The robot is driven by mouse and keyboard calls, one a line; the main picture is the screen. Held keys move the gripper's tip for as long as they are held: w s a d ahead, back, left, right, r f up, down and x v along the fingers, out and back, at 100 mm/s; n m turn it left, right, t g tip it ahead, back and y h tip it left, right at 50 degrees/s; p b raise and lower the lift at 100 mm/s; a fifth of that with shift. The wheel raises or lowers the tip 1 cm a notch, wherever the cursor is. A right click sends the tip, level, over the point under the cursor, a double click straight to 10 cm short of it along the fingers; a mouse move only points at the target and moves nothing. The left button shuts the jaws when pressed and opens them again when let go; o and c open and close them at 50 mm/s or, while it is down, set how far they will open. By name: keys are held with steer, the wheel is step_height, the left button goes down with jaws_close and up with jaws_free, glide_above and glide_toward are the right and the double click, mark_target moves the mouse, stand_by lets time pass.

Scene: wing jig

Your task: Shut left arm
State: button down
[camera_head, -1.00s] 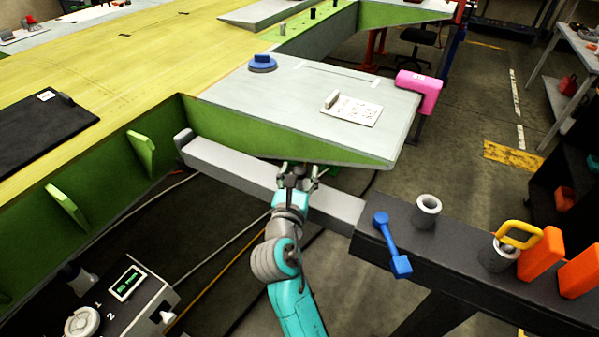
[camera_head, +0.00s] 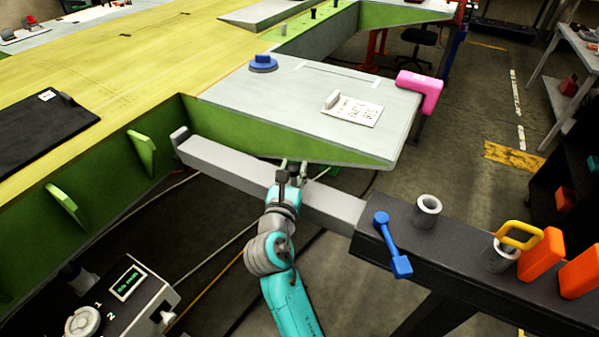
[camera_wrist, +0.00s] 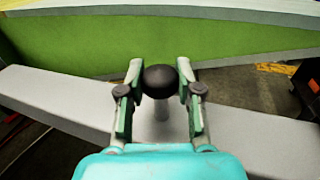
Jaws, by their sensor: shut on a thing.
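The left arm is a long grey beam (camera_head: 225,163) running from the green wing side to the dark bench; in the wrist view the grey beam (camera_wrist: 55,97) crosses behind my fingers. A black round knob (camera_wrist: 160,81) on a short grey post stands out from the beam. My gripper (camera_wrist: 159,85) is shut on this knob, with one finger on each side. In the head view my gripper (camera_head: 290,174) is at the beam's middle, below the grey-topped wing panel (camera_head: 300,100). The beam's left end is close to the green wall.
The dark bench (camera_head: 450,262) at right carries a blue handle (camera_head: 391,245), grey cups (camera_head: 427,211) and orange blocks (camera_head: 540,254). A pink piece (camera_head: 421,90) hangs at the panel corner. A control box (camera_head: 125,295) stands at lower left.

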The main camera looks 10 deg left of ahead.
steer(key=a, duration=0.1)
steer(key=w+a, duration=0.1)
steer(key=a, duration=0.2)
steer(key=shift+w+a, duration=0.15)
steer(key=shift+w, duration=0.15)
steer(key=shift+a+r, duration=0.1)
steer(key=shift+a, duration=0.1)
steer(key=c, duration=0.7)
jaws_free()
steer(key=shift+a, duration=0.15)
steer(key=shift+c, duration=0.2)
steer(key=shift+w, duration=0.1)
steer(key=s, duration=1.2)
steer(key=shift+a, duration=0.1)
